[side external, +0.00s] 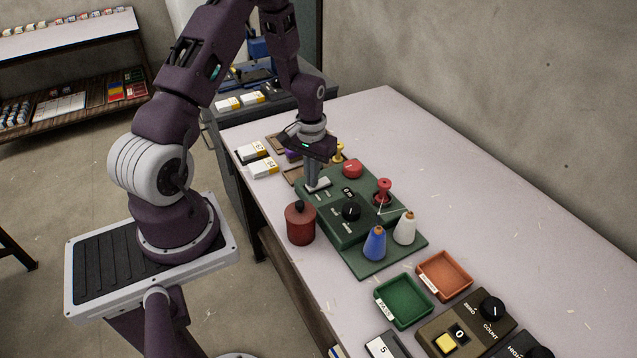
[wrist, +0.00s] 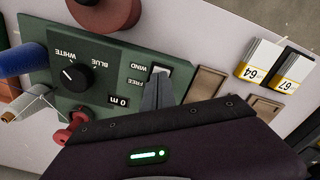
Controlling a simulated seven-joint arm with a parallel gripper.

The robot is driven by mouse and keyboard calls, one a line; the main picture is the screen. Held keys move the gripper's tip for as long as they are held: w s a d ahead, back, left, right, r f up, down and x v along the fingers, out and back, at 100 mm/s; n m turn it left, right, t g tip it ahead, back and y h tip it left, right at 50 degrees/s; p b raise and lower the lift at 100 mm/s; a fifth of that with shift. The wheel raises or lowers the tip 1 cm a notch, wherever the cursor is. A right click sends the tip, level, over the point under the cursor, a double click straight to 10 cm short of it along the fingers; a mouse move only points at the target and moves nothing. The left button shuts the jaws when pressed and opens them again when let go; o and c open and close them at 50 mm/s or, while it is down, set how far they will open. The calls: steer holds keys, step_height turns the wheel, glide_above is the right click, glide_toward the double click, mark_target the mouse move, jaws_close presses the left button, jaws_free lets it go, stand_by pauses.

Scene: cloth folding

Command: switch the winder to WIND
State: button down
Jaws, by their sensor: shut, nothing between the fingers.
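The winder is a green unit (side external: 331,227) on the table with a black dial, a small display and a red spindle. Its pale rocker switch (wrist: 161,71) sits beside the printed words WIND and FREE in the wrist view, with WIND toward the top of the picture. The switch also shows in the side view (side external: 320,184). My gripper (side external: 311,186) points down at the switch, fingers shut and empty. In the wrist view the fingertips (wrist: 157,78) overlap the lower part of the switch; I cannot tell whether they touch it. The rocker's tilt is unclear.
A blue cone (side external: 375,244) and a white cone (side external: 405,229) stand on the winder's near end. A dark red canister (side external: 300,224) stands close to its left side. Green (side external: 378,310) and orange (side external: 421,280) trays lie nearer.

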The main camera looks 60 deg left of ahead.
step_height(320, 180, up, 7)
stand_by(0.8)
